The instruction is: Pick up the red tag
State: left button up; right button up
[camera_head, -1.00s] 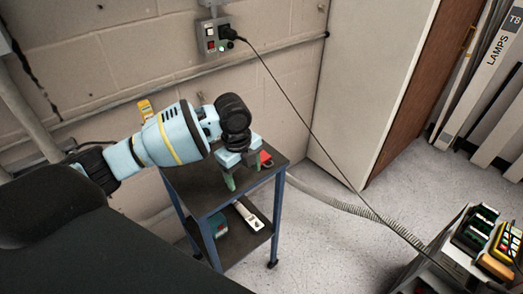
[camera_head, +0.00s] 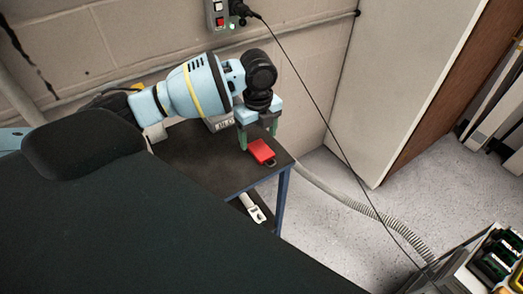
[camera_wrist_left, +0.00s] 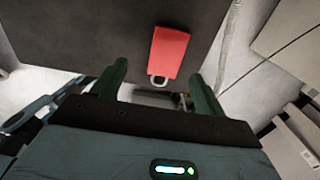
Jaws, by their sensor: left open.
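The red tag (camera_head: 261,152) lies flat on the dark top of a small cart (camera_head: 205,160), near its right end. In the left wrist view the red tag (camera_wrist_left: 169,52) shows a metal loop at its lower end, and lies ahead of the fingers, a little right of centre between them. My left gripper (camera_head: 258,138) is above the cart top, just behind the tag in the head view. Its two green fingers (camera_wrist_left: 160,90) are apart with nothing between them. I cannot tell its exact height over the cart. My right gripper is not in view.
A grey wall box (camera_head: 218,12) with a plugged-in black cable (camera_head: 316,105) is behind the cart. The cable runs down right to a unit with dark green blocks (camera_head: 492,255). A white tool (camera_head: 252,207) lies on the lower shelf. A ribbed hose (camera_head: 345,199) lies on the floor.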

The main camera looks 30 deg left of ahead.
aim_at(262, 151)
pick_arm(q)
jog(key=shift+w+f, duration=0.15)
jog(key=shift+f, duration=0.1)
jog(key=shift+d+f, duration=0.1)
jog(key=shift+f, duration=0.25)
jog(key=f, duration=0.4)
jog(key=shift+w+d+f, duration=0.15)
jog(key=shift+w+d, duration=0.05)
jog(key=shift+w, duration=0.05)
jog(key=c, duration=1)
jog(key=shift+c, duration=0.4)
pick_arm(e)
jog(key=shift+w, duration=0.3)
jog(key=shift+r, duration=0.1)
